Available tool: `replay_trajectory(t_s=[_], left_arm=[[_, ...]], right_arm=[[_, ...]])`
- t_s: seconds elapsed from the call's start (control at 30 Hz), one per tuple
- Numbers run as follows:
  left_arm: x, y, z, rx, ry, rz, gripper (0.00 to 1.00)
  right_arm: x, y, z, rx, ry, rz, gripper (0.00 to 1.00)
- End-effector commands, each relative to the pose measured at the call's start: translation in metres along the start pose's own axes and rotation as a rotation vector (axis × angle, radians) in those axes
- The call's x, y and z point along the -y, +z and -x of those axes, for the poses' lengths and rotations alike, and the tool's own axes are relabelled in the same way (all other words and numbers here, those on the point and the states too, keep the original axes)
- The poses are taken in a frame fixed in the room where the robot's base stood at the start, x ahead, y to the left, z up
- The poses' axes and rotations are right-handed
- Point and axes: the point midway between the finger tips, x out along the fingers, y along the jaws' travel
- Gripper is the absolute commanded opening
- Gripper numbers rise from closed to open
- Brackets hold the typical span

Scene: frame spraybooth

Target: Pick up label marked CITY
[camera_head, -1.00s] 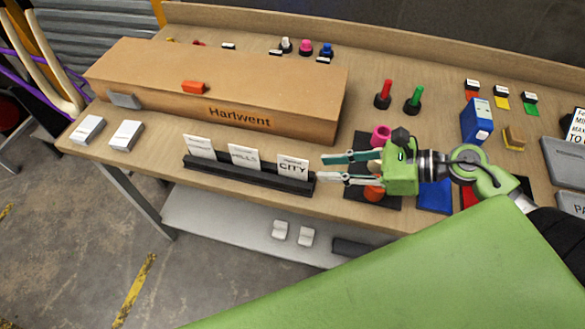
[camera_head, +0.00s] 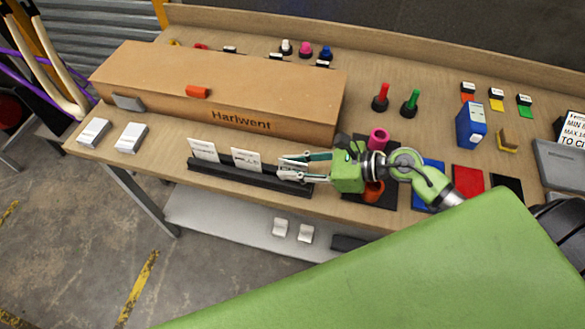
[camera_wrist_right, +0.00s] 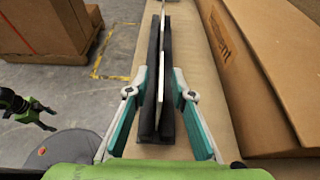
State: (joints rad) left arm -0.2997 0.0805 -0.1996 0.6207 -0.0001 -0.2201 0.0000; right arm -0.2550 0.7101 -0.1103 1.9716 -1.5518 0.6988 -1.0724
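The white label marked CITY (camera_head: 291,167) stands upright at the right end of a black rack (camera_head: 232,180) in the head view; the fingers partly cover it. My right gripper (camera_head: 285,168) is open, with one finger on each side of this label. In the right wrist view, the label shows edge-on as a thin white strip (camera_wrist_right: 160,88) between the spread fingers of my right gripper (camera_wrist_right: 160,97). Both fingers look apart from it. My left gripper (camera_wrist_right: 40,115) shows at the left of the wrist view, empty, its dark fingers apart.
Two more white labels, the left one (camera_head: 203,150) and the middle one (camera_head: 246,159), stand in the same rack. A long cardboard box (camera_head: 150,85) lies behind it. A pink ring (camera_head: 379,138) and an orange one (camera_head: 374,191) are near my right wrist.

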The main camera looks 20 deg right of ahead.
Motion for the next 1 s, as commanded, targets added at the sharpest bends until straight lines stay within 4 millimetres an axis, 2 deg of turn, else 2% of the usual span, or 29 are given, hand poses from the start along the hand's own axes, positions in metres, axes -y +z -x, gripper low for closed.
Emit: replay_trajectory(t_s=[0.17,0.2,0.3,0.77,1.0], left_arm=[[-0.001,0.000,0.000,0.000,0.001,-0.001,0.58],[-0.001,0.000,0.000,0.000,0.001,-0.001,0.58],[-0.001,0.000,0.000,0.000,0.001,-0.001,0.58],[-0.001,0.000,-0.002,0.000,0.001,-0.001,0.58],[-0.001,0.001,-0.010,0.000,0.001,-0.001,0.58]], right_arm=[[0.000,-0.001,-0.001,0.000,0.000,0.000,0.22],[0.000,-0.001,-0.001,0.000,0.000,0.000,0.20],[0.000,-0.001,-0.001,0.000,0.000,0.000,0.00],[0.000,0.001,0.001,-0.001,0.000,0.001,0.00],[0.001,0.022,0.009,0.000,-0.001,0.008,0.00]])
